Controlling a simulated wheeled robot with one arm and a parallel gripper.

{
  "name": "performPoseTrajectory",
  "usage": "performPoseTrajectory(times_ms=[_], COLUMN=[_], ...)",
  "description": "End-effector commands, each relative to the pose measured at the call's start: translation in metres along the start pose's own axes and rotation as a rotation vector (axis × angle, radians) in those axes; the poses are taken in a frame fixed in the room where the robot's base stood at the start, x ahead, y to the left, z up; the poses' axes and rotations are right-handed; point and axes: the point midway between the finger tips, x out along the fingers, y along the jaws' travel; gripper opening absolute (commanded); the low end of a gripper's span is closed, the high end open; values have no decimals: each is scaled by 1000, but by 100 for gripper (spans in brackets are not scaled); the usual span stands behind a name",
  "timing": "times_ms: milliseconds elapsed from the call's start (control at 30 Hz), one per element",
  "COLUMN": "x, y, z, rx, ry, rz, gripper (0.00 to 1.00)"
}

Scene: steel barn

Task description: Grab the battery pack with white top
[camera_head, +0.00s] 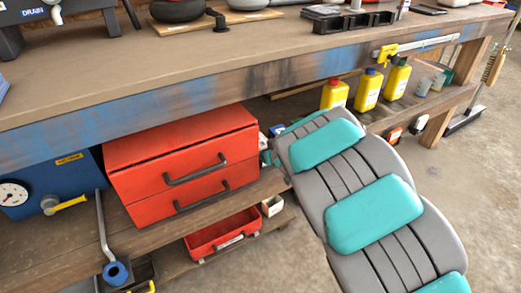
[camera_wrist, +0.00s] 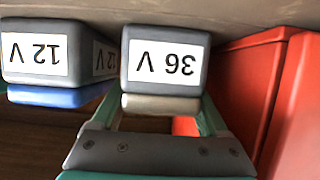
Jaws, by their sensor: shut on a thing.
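The battery pack with the whitish top (camera_wrist: 160,103) is in the middle of the wrist view; its grey body carries a white label reading 36 V, upside down in the picture. My gripper (camera_wrist: 163,112) is shut on this pack, with its teal-grey fingers on both sides of the whitish top. A second pack (camera_wrist: 55,95) with a blue top and 12 V labels stands close at the left, apart from my gripper. In the head view, my arm and the red tool chest mostly hide the grip and the packs.
The red tool chest (camera_head: 180,155) stands on the lower shelf, close to the right of the held pack in the wrist view (camera_wrist: 285,95). The workbench top (camera_head: 240,52) overhangs the shelf. Yellow bottles (camera_head: 368,90) stand beyond my arm.

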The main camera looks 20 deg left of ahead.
Motion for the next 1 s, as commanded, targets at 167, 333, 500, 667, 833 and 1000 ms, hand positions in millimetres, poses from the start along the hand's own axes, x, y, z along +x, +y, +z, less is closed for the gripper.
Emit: performPoseTrajectory(times_ms=[167,333,500,667,833,1000], x=[0,0,0,0,-3,-11], y=[0,0,0,1,4,4], z=[0,0,-1,-2,-8,-31], rx=[0,0,0,0,2,-1], ry=[0,1,2,2,3,7], rz=[0,0,1,1,1,0], gripper=[2,0,0,0,0,0])
